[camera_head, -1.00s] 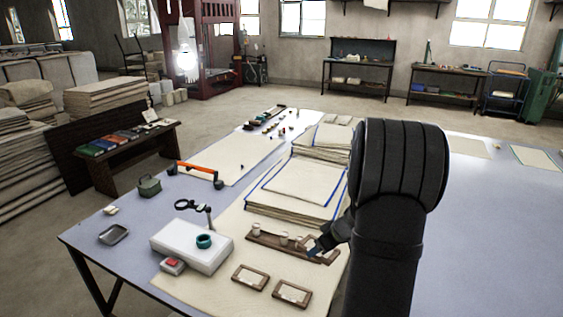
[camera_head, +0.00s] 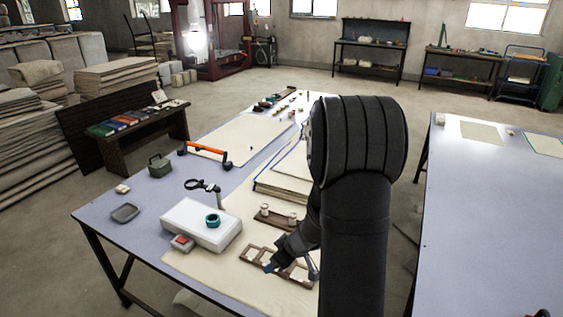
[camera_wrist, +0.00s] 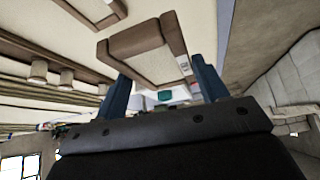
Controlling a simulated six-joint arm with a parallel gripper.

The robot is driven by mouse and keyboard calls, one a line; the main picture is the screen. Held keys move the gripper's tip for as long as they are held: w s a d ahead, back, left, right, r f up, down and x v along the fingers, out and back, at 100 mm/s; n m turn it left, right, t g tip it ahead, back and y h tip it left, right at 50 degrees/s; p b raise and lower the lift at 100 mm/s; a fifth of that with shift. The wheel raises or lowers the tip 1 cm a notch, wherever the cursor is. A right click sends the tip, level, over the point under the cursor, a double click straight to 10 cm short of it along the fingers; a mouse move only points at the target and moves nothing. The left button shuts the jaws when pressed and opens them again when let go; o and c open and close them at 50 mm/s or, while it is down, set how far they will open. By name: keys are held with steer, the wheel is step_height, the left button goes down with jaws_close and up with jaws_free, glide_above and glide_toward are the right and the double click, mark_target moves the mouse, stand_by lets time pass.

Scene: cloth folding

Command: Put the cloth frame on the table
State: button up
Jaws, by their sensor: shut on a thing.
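My gripper (camera_head: 291,268) is low over the cream cloth on the table (camera_head: 150,228). In the wrist view its two blue fingers (camera_wrist: 162,85) are shut on the sides of a brown-rimmed cloth frame (camera_wrist: 150,52), which has a pale centre and a small label. The held frame also shows between the fingers in the head view (camera_head: 293,271). Another brown frame (camera_head: 252,254) lies close to its left. The wrist view shows another frame (camera_wrist: 98,8) at the upper left. I cannot tell whether the held frame touches the cloth.
A white box (camera_head: 190,226) with a teal ring stands left of the gripper. A brown rack (camera_head: 272,221) with pale spools lies behind it. A cloth stack (camera_head: 280,186) is further back. A grey dish (camera_head: 125,212) is at the left. A second table (camera_head: 490,220) stands right.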

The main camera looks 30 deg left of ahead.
glide_above(239, 279)
steer(key=d, duration=0.2)
steer(key=f, duration=0.7)
steer(key=shift+s+d, duration=0.1)
steer(key=shift+s, duration=0.15)
steer(key=shift+f, duration=2.1)
steer(key=shift+f, duration=0.15)
steer(key=o, duration=1)
steer(key=shift+r, duration=0.25)
steer(key=v, duration=1.2)
